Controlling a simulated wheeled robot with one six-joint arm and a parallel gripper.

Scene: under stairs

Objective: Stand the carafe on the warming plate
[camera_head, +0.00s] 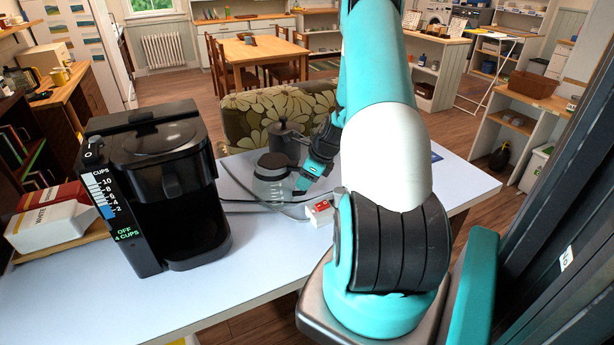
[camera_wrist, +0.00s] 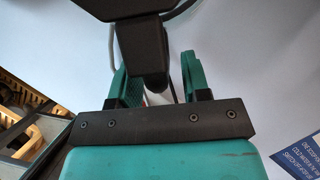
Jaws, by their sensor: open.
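The glass carafe (camera_head: 268,188) with a black lid stands upright on the pale table, right of the coffee maker. My gripper (camera_head: 303,182) is at the carafe's right, handle side. In the wrist view my gripper (camera_wrist: 157,62) is open, with its two teal fingers either side of a black part (camera_wrist: 147,45), which looks like the carafe handle. Contact cannot be told. The black coffee maker (camera_head: 150,150) stands on the left with an empty bay. Its warming plate (camera_head: 192,250) lies low at the bay's front, mostly in shadow. Its display reads "OFF 4 CUPS".
A dark lidded pot (camera_head: 287,143) stands just behind the carafe. A small red-and-white box (camera_head: 320,211) and a cable lie near my gripper. A red-and-white carton (camera_head: 55,218) lies left of the coffee maker. The table front between coffee maker and carafe is mostly clear.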

